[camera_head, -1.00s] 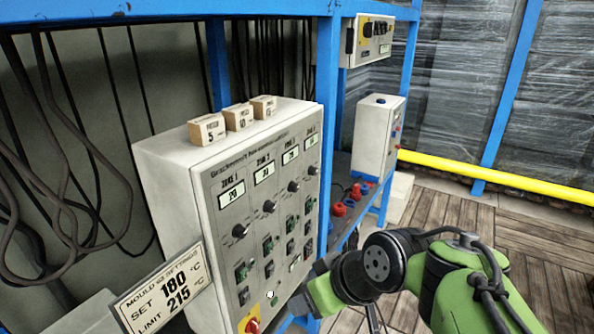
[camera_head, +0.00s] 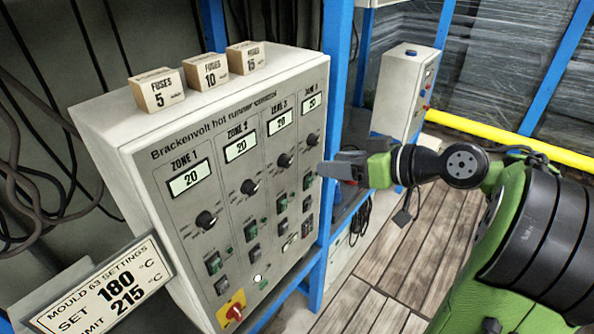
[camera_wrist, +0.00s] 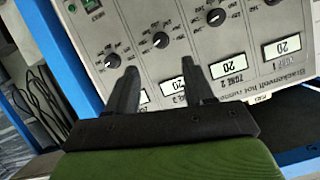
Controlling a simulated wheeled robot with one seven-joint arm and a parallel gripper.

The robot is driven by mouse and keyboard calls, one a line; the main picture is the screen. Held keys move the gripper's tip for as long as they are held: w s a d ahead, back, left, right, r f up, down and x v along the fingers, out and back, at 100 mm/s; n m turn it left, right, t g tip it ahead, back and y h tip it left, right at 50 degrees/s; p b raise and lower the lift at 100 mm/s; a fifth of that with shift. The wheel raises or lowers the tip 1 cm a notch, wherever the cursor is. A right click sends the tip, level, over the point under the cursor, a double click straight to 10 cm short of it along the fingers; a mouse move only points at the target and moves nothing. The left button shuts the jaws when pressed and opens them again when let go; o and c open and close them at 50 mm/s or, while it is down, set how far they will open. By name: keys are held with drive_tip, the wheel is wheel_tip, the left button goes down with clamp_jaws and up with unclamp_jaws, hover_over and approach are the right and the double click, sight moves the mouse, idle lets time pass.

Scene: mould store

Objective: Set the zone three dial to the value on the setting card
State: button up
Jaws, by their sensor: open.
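The setting card (camera_head: 105,290) at lower left in the head view reads SET 180 °C and LIMIT 215 °C. The zone three dial (camera_head: 284,160) is a black knob, third from the left on the grey panel, below a zone three display (camera_head: 279,123) reading 20. The dial also shows in the upside-down wrist view (camera_wrist: 160,40), beyond and between my fingertips. My gripper (camera_wrist: 160,68) is open and empty, apart from the dial. In the head view my gripper (camera_head: 323,168) is right of the dial, near the panel's right edge.
The zone two dial (camera_head: 249,187) and zone four dial (camera_head: 312,140) flank it closely. Switches sit below, with a red-and-yellow switch (camera_head: 234,311) at the bottom. Fuse boxes (camera_head: 204,75) stand on the cabinet. A blue post (camera_head: 335,60) rises behind its right edge.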

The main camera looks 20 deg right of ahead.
sight(289, 163)
drive_tip(key=x, duration=1)
drive_tip(key=shift+w+a, duration=0.1)
drive_tip(key=shift+w, duration=0.1)
clamp_jaws()
drive_tip(key=shift+m+g+y+p, duration=0.3)
drive_tip(key=shift+m+y+p, duration=0.2)
drive_tip(key=shift+m+p, duration=0.7)
drive_tip(key=shift+w+f+m+y+p, duration=0.1)
drive_tip(key=shift+m+y+p, duration=0.95)
drive_tip(key=shift+p, duration=0.65)
drive_tip(key=shift+d+m+g, duration=0.25)
drive_tip(key=shift+g, duration=0.05)
